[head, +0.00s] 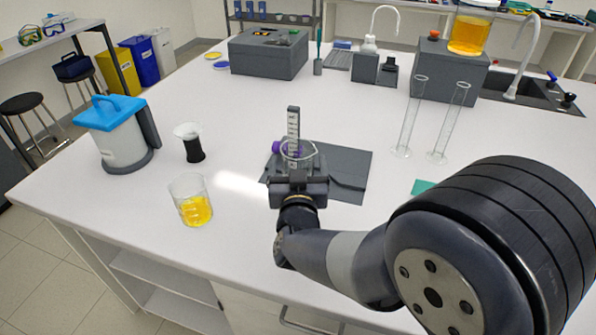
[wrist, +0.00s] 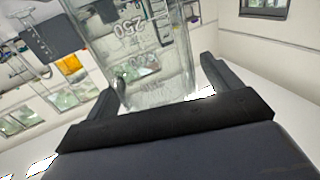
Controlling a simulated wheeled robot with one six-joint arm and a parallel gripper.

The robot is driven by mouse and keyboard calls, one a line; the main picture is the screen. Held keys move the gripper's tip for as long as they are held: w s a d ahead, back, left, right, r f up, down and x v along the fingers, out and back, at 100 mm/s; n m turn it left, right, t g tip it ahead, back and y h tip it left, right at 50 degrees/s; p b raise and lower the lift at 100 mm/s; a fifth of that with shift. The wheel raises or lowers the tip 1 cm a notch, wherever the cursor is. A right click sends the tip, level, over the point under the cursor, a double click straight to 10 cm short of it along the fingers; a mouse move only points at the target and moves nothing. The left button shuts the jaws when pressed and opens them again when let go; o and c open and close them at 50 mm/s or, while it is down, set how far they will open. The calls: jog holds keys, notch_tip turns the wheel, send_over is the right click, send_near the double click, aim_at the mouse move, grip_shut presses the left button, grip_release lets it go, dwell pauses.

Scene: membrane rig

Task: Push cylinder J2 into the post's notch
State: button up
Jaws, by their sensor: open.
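A clear glass vessel (head: 310,154) stands at the dark grey plate, directly in front of my gripper (head: 299,170). In the wrist view the glass (wrist: 140,50) carries the marking 250 and sits between the fingers of my gripper (wrist: 162,90). The fingers are spread, with a visible gap at the right one. A dark upright post with a pale scale (head: 293,122) shows behind and through the glass. A purple part shows at its left. The notch is hidden, and I cannot read a J2 label or tell whether glass and post touch.
A beaker of yellow liquid (head: 195,206), a black-based cup (head: 192,143) and a blue-lidded container (head: 118,130) stand left. Two tall glass cylinders (head: 409,118) stand right, near a grey block (head: 437,85). The bench between is mostly clear; its front edge is close.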

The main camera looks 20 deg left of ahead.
jog(key=shift+c, duration=0.4)
jog(key=c, duration=1.2)
jog(key=shift+w, duration=0.15)
